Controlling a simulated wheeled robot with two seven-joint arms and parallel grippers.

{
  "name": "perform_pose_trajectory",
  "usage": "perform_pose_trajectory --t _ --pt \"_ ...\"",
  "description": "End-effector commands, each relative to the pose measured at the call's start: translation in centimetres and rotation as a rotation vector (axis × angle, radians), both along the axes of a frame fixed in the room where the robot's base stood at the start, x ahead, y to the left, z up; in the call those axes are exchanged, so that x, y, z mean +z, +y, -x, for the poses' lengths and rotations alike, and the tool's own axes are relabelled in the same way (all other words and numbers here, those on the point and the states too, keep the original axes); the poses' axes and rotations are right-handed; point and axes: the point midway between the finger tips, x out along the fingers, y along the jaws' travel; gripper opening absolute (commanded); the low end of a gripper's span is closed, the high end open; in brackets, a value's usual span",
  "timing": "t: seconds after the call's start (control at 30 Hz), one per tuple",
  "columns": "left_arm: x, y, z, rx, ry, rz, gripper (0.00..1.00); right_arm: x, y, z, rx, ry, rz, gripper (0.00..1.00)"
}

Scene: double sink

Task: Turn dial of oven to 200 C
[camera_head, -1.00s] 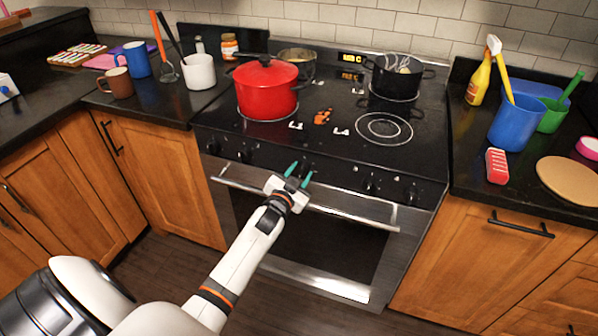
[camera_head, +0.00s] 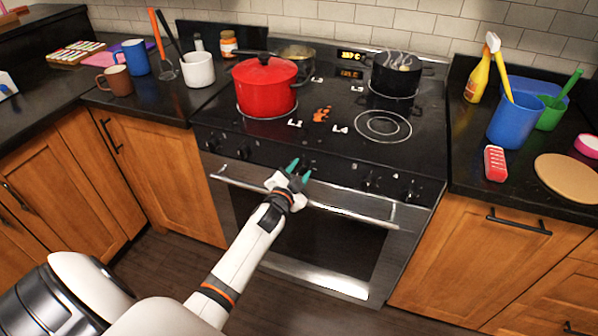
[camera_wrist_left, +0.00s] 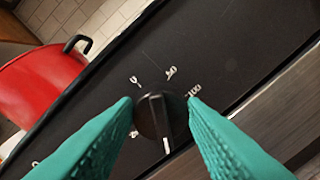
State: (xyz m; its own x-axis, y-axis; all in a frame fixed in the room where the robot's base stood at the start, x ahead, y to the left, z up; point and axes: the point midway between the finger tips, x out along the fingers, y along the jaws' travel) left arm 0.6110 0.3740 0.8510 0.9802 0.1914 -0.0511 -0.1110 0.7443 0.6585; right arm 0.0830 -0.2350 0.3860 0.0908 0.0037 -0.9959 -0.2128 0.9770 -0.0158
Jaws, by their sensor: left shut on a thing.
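The oven (camera_head: 330,240) is below the black stovetop, with a row of dark dials along its front panel. My left gripper (camera_head: 299,169) is at the middle of that panel, its teal fingers above the door handle. In the left wrist view, a round black dial (camera_wrist_left: 160,116) sits between the teal fingers (camera_wrist_left: 161,104), which are shut on it from both sides. My right gripper is not in view.
The oven door handle (camera_head: 350,214) runs just below the dials. A red pot (camera_head: 265,88), which also shows in the wrist view (camera_wrist_left: 40,88), and a black pot (camera_head: 396,76) stand on the stovetop. Other dials (camera_head: 370,182) sit to the right.

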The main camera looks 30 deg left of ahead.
Motion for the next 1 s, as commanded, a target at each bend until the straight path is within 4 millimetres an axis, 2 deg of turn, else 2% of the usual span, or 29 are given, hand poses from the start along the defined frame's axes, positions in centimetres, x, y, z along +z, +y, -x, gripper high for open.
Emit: perform_pose_trajectory --t 0.07,0.1,0.2,0.23,0.5,0.63,1.0 --pt "0.0 -0.1 0.0 -0.001 0.0 0.001 0.15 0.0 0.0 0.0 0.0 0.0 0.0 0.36" --pt "0.0 -0.1 0.0 -0.001 0.0 0.001 0.41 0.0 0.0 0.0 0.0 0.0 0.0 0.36" --pt "0.0 0.0 0.0 -0.001 0.0 0.001 0.58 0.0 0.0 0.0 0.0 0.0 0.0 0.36" --pt "0.0 0.0 0.0 -0.001 0.0 0.001 0.6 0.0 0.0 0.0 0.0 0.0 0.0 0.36" --pt "0.0 0.0 0.1 -0.001 0.0 0.002 0.6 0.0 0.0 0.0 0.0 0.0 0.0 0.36" --pt "-0.1 -0.2 1.1 0.0 0.001 0.002 0.6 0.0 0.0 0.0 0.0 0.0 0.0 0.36" --pt "0.2 -1.7 8.4 -0.001 0.002 0.002 0.6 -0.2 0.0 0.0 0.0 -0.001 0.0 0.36"
